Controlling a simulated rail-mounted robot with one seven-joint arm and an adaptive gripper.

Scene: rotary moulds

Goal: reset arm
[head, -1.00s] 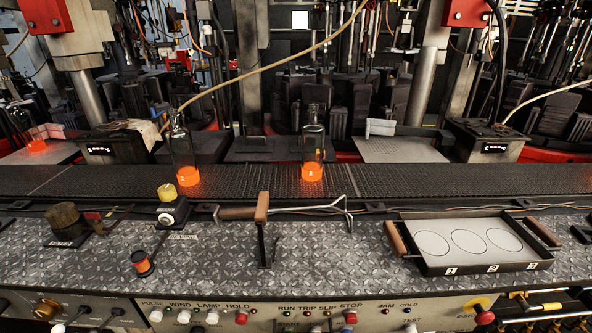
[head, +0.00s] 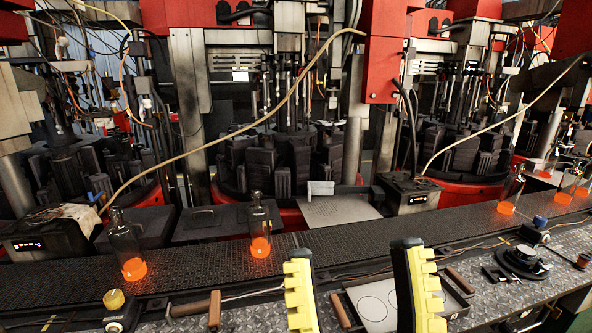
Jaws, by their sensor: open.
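My gripper (head: 360,290) shows at the bottom of the head view, with two black fingers and yellow ribbed pads. The fingers stand well apart and nothing is between them. Behind and between them, partly hidden, is a dark tray (head: 345,297) with circles marked on its light plate and wooden handles. A clear bottle with a glowing orange base (head: 125,245) stands upright on the conveyor at the left. A second such bottle (head: 260,228) stands upright on it, left of centre. The gripper touches neither bottle.
The dark mesh conveyor (head: 195,262) runs across behind the gripper. Several glowing bottles (head: 511,190) stand farther along at the right. A wooden-handled tool (head: 215,308) lies left of the fingers. A yellow-topped knob (head: 114,300) is at lower left. Red machinery (head: 385,60) stands behind.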

